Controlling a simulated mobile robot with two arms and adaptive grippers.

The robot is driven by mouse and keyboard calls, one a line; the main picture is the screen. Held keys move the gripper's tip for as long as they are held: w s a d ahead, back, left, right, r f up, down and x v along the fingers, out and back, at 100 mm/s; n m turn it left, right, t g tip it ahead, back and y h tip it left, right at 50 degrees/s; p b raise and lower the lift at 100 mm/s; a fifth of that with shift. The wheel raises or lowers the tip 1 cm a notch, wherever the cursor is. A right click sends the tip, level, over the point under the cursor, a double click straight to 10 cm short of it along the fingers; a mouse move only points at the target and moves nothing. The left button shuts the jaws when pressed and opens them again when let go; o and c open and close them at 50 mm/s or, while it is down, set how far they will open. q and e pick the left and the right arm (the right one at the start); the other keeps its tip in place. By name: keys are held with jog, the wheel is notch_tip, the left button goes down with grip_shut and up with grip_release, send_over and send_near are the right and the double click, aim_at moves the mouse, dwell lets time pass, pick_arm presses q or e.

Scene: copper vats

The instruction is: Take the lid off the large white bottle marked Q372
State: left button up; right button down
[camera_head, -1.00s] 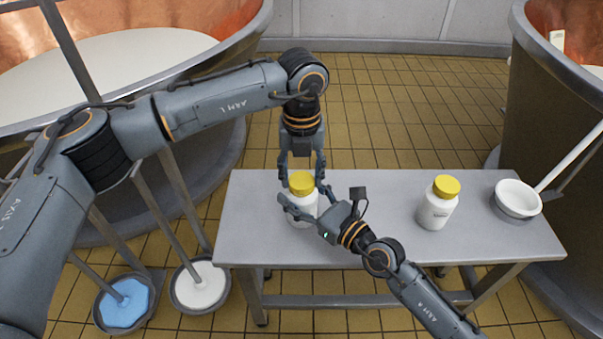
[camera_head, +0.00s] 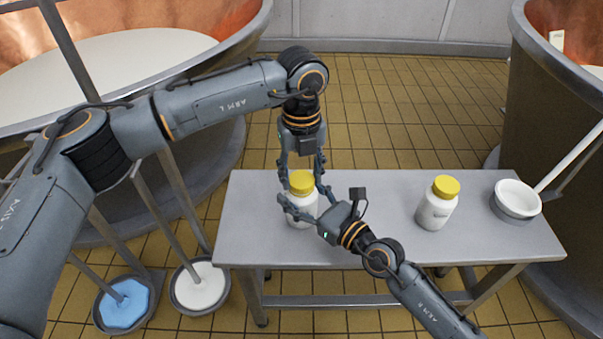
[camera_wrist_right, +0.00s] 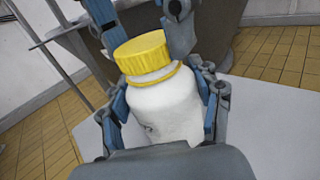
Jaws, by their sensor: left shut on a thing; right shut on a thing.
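A white bottle (camera_head: 301,214) with a ribbed yellow lid (camera_head: 302,182) stands upright near the left end of the grey table. My left gripper (camera_head: 303,187) comes down from above with its fingers either side of the lid, shut on it. My right gripper (camera_head: 305,218) is shut on the bottle's body from the front right. The right wrist view shows the bottle (camera_wrist_right: 168,108) between blue-grey fingers, and the lid (camera_wrist_right: 142,52) sitting on its neck with a thin yellow ring below. No marking can be read on this bottle.
A second white bottle (camera_head: 436,211) with a yellow lid stands further right on the table (camera_head: 380,190); its label is too small to read. Copper vats (camera_head: 150,55) stand on both sides.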

aim_at(302, 179)
pick_arm(q)
jog(key=shift+r, duration=0.95)
jog(key=shift+r, duration=2)
pick_arm(e)
jog(key=shift+c, duration=1.1)
grip_release()
